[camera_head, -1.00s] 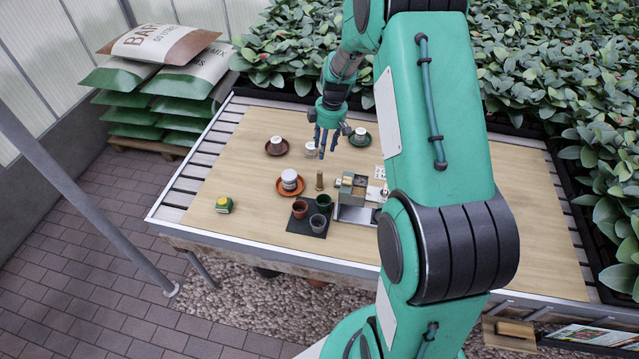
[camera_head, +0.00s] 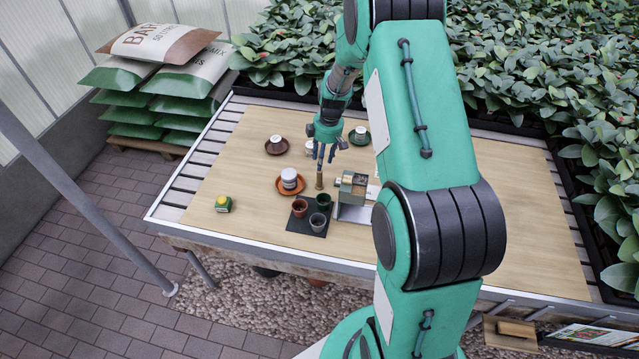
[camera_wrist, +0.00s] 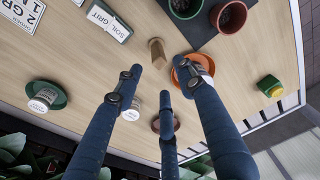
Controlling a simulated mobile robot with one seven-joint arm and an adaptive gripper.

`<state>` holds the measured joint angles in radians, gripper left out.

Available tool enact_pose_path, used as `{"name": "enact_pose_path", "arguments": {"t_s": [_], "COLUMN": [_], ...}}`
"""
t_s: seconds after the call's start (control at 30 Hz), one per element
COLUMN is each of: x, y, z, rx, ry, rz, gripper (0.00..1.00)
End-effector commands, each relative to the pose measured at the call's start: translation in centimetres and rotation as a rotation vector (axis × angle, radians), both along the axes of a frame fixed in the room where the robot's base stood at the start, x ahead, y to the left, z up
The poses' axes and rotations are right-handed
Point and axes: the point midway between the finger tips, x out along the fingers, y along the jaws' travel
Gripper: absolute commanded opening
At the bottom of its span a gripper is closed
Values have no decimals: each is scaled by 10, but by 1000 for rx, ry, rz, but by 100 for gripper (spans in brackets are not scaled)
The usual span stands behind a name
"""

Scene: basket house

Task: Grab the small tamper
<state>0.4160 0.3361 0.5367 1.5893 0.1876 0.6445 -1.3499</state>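The small tamper (camera_head: 319,181) is a short brown wooden post standing upright on the table, just left of a grey and wooden block unit. In the wrist view, the tamper (camera_wrist: 157,51) shows beyond my fingertips, in the gap between them. My gripper (camera_head: 321,160) has its blue fingers pointing down, above and slightly behind the tamper. In the wrist view, the fingers of my gripper (camera_wrist: 160,74) are spread apart with nothing between them. They look apart from the tamper.
Close to the tamper are an orange saucer (camera_head: 281,191) with a white pot, a black mat (camera_head: 308,224) with several small pots, and the block unit (camera_head: 351,207). A brown saucer (camera_head: 269,148) and a green saucer (camera_head: 352,138) hold cups. A yellow-green box (camera_head: 223,204) stands left.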

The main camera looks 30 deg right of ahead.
Motion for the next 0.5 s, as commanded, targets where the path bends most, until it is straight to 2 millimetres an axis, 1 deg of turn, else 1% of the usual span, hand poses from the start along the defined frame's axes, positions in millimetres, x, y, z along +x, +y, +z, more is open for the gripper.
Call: {"name": "enact_pose_path", "arguments": {"t_s": [0.03,0.1,0.2,0.5], "x": [0,1,2,2], "y": [1,1,1,2], "z": [-7,-13,-17,-18], "rx": [1,1,0,0], "ry": [1,1,-1,-1], "rz": [0,0,0,0], "gripper": [39,39,39,39]}}
